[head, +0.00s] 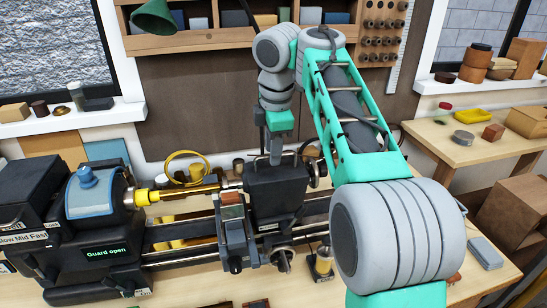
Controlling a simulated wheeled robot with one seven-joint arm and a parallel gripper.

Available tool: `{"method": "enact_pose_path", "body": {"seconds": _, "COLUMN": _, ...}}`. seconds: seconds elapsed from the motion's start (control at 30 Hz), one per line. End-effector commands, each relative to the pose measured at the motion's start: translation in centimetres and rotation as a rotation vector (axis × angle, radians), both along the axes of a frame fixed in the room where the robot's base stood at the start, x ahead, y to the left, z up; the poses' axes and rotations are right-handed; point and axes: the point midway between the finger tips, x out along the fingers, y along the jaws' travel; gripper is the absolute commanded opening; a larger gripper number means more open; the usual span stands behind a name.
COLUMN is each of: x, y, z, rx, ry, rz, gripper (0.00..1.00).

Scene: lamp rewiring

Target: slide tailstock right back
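The lathe's tailstock (277,192) is a dark grey block on the bed rails, right of the middle of the lathe. Its quill points left at a brass-coloured rod (188,190) that runs from the chuck side. A round handwheel (318,172) shows at the tailstock's right side. My gripper (275,156) hangs from the teal and grey wrist, pointing down at the top of the tailstock. Its fingers are small and dark against the tailstock, so I cannot tell whether they are open or touch it.
The headstock (50,225) at the left bears a "Guard open" display. The carriage with its tool post (235,232) stands in front, left of the tailstock. The bed rails (318,207) continue right of the tailstock, partly behind my arm. A side table (440,136) stands at the right.

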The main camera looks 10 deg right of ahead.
Motion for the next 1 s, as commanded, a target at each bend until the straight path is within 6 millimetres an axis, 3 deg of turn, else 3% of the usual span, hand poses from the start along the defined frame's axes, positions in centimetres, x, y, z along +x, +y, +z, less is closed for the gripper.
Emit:
{"method": "enact_pose_path", "body": {"seconds": 0.2, "x": 0.02, "y": -0.14, "z": 0.11, "rx": 0.0, "ry": -0.001, "rz": -0.003, "gripper": 0.32}}
{"method": "enact_pose_path", "body": {"seconds": 0.6, "x": 0.01, "y": -0.13, "z": 0.08, "rx": 0.001, "ry": 0.0, "rz": -0.003, "gripper": 0.0}}
{"method": "enact_pose_path", "body": {"seconds": 1.0, "x": 0.02, "y": -0.12, "z": 0.07, "rx": 0.001, "ry": 0.0, "rz": -0.003, "gripper": 0.0}}
